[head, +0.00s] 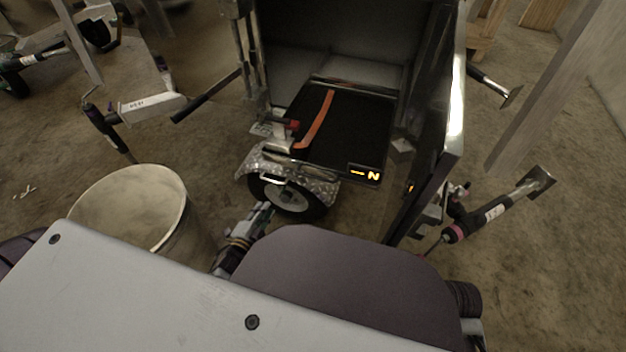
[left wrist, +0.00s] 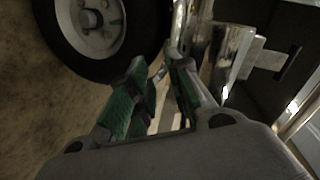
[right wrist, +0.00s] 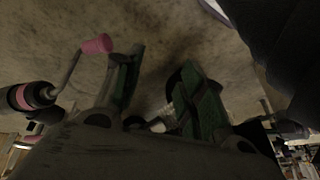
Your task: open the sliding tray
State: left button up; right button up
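The sliding tray (head: 350,125) is a black flat panel with an orange strip, lying inside the open trailer box. Its front edge is near the box opening, above the wheel. My left gripper (head: 264,212) is low beside the trailer wheel, below the tray's front. In the left wrist view my left gripper (left wrist: 157,85) has its green-padded fingers apart, with shiny metal parts just beyond; I cannot tell if it touches them. My right gripper (right wrist: 158,85) is open, with nothing clearly held, over the ground. It is hidden in the head view.
A trailer wheel (head: 287,195) also shows in the left wrist view (left wrist: 95,28). The open door (head: 435,130) stands right of the tray. A jack (head: 495,212) with a pink handle is beyond it; the handle shows in the right wrist view (right wrist: 97,44). A round drum (head: 130,205) stands left.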

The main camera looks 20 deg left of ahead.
pick_arm(q)
jog(key=s+d+r+m+t+h, duration=0.2)
jog(key=d+r+m+h, duration=0.6)
jog(key=m, duration=0.2)
jog(key=shift+d+t, duration=0.4)
pick_arm(e)
jog(key=shift+w+a+r, duration=0.15)
jog(key=shift+w+r, duration=0.15)
pick_arm(q)
jog(key=shift+r, duration=0.1)
jog(key=b+x, duration=0.2)
jog(key=x, duration=1.1)
jog(key=shift+w+d, duration=0.2)
jog(key=shift+w, duration=0.1)
pick_arm(e)
jog(key=shift+t+y, duration=0.5)
jog(key=shift+t, duration=0.1)
jog(key=f, duration=0.3)
jog(key=a+f, duration=0.1)
jog(key=f, duration=0.1)
jog(key=shift+w+a+f, duration=0.1)
jog(key=shift+a+f, duration=0.1)
jog(key=shift+f, duration=0.2)
pick_arm(q)
jog(key=shift+r, duration=0.1)
jog(key=shift+c, duration=0.2)
